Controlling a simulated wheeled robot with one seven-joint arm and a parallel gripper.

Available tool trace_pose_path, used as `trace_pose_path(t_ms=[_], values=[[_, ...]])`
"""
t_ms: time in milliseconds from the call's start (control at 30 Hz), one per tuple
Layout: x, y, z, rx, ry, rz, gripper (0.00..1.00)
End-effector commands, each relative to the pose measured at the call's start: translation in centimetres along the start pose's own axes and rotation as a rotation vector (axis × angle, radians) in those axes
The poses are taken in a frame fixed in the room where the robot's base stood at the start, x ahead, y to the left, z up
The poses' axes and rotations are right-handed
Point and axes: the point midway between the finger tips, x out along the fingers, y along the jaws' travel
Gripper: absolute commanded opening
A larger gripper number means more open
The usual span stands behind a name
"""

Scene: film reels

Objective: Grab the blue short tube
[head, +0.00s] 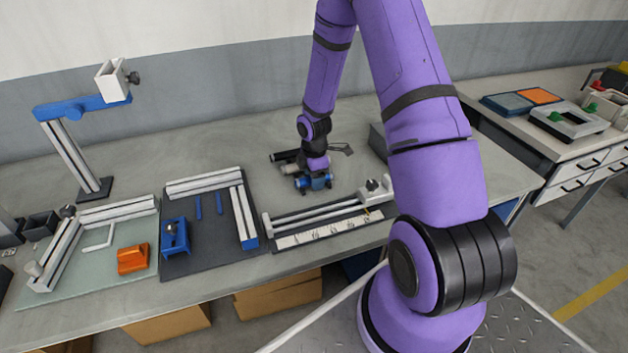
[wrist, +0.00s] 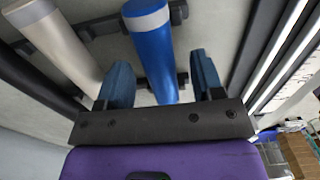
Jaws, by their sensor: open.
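The blue short tube (wrist: 152,45) with a pale end band lies on dark holders in the wrist view. My gripper (wrist: 160,62) is open, with one blue finger on each side of the tube in the picture. A gap shows between each finger and the tube, and I cannot tell how far the fingers reach down beside it. In the head view my gripper (head: 314,181) is low over the back middle of the table, and I cannot clearly separate the blue tube from the blue fingers there.
A beige tube (wrist: 58,42) lies left of the blue one, close to the left finger. In the head view a black tube (head: 285,156) lies behind my gripper. A rail fixture with a scale (head: 325,230) stands in front. A blue clamp block (head: 175,236) sits on a dark mat at left.

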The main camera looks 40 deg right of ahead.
Motion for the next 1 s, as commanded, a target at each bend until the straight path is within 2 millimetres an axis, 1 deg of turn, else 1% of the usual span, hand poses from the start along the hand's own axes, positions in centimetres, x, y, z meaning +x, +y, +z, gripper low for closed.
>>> trace_pose_path(t_ms=[67, 267, 300, 367, 400, 467, 500, 533, 867, 1000], values=[[0.34, -0.01, -0.03, -0.001, 0.0, 0.0, 0.61], [0.36, 0.0, -0.02, 0.0, 0.0, 0.0, 0.61], [0.36, 0.01, -0.02, 0.0, 0.0, 0.0, 0.56], [0.36, 0.0, -0.02, 0.0, 0.0, 0.0, 0.43], [0.35, 0.0, -0.02, 0.0, 0.0, 0.0, 0.34], [0.35, 0.0, -0.02, 0.0, 0.0, 0.0, 0.2], [0.35, 0.01, -0.02, 0.0, 0.0, 0.0, 0.1], [0.35, 0.0, -0.02, -0.001, 0.0, 0.0, 0.05], [0.25, 0.03, -0.1, -0.001, 0.0, 0.001, 0.05], [-0.13, 0.1, -0.49, -0.002, 0.0, 0.001, 0.05]])
